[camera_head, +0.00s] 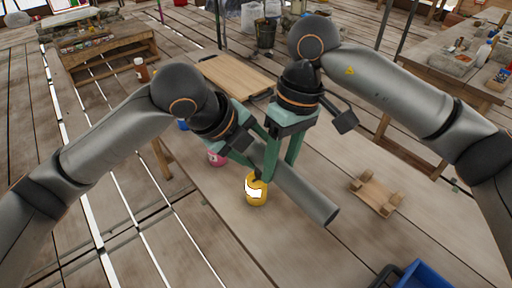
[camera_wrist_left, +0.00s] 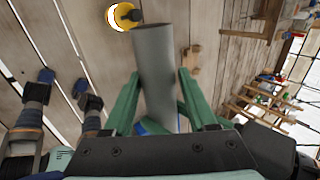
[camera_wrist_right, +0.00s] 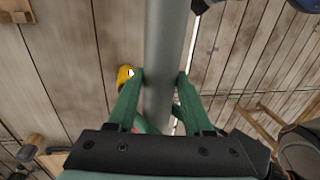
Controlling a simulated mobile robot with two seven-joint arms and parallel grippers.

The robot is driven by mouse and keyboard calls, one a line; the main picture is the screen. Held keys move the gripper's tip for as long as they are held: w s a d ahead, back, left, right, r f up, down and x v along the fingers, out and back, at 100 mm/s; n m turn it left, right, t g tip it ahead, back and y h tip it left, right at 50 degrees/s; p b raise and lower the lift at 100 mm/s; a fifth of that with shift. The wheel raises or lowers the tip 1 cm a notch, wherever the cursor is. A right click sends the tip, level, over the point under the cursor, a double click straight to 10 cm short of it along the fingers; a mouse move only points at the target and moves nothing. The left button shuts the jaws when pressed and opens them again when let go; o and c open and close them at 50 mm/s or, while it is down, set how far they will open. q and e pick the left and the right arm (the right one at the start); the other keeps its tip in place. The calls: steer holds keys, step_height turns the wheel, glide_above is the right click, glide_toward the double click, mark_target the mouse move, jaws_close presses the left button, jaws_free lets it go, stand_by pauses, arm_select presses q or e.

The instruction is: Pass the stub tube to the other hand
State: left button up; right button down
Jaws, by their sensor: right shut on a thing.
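The stub tube (camera_head: 308,195) is a plain grey cylinder, held up slantwise above the bench in the head view. My right gripper (camera_head: 278,172) is shut on it, and the right wrist view shows the tube (camera_wrist_right: 165,50) between its fingers (camera_wrist_right: 161,74). My left gripper (camera_head: 256,155) is at the tube's upper-left end. In the left wrist view the tube (camera_wrist_left: 155,65) lies between the left fingers (camera_wrist_left: 158,72), with a small gap beside the right-hand finger, so this gripper looks open around it. The grippers partly hide the tube's upper-left part.
A wooden cradle (camera_head: 376,194) lies to the right on the bench. A blue bin (camera_head: 424,275) is at the bottom edge. A wooden board (camera_head: 236,78) lies behind the grippers.

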arm_select(q)
steer(key=shift+r, duration=0.1)
jaws_close()
arm_select(e)
steer(key=shift+s, duration=0.1)
steer(key=shift+c, duration=1.1)
jaws_free()
steer(key=shift+r, duration=0.15)
step_height(320, 180, up, 12)
steer(key=w+d, duration=0.1)
steer(key=shift+w+d+f, duration=0.25)
steer(key=shift+w+d, duration=0.05)
steer(key=shift+d, duration=0.05)
